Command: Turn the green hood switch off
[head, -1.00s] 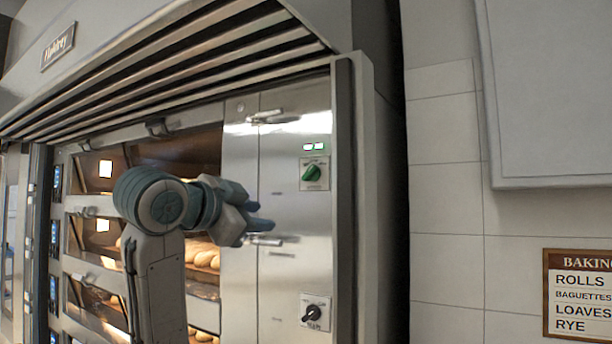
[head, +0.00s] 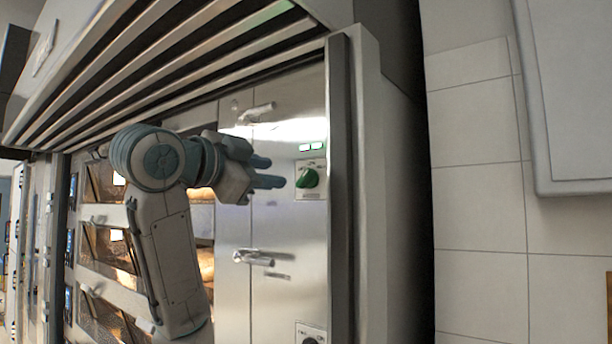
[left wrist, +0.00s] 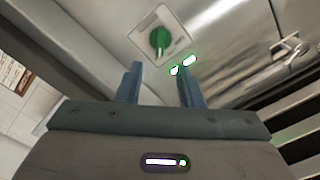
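The green hood switch (head: 307,178) is a green knob on a pale plate, set in the steel panel at the right of the oven. A small display with green lights (head: 311,147) sits just above it. My left gripper (head: 272,173) is open and points at the knob from the left, apart from it. In the left wrist view the green knob (left wrist: 160,40) is ahead of the two blue fingers (left wrist: 159,85), with nothing between them. My right gripper is not in view.
A black knob on a plate (head: 311,335) is lower on the same panel. Door handles (head: 253,258) stick out left of the switch. Hood slats (head: 200,60) overhang above. A dark vertical post (head: 340,180) stands just right of the switch.

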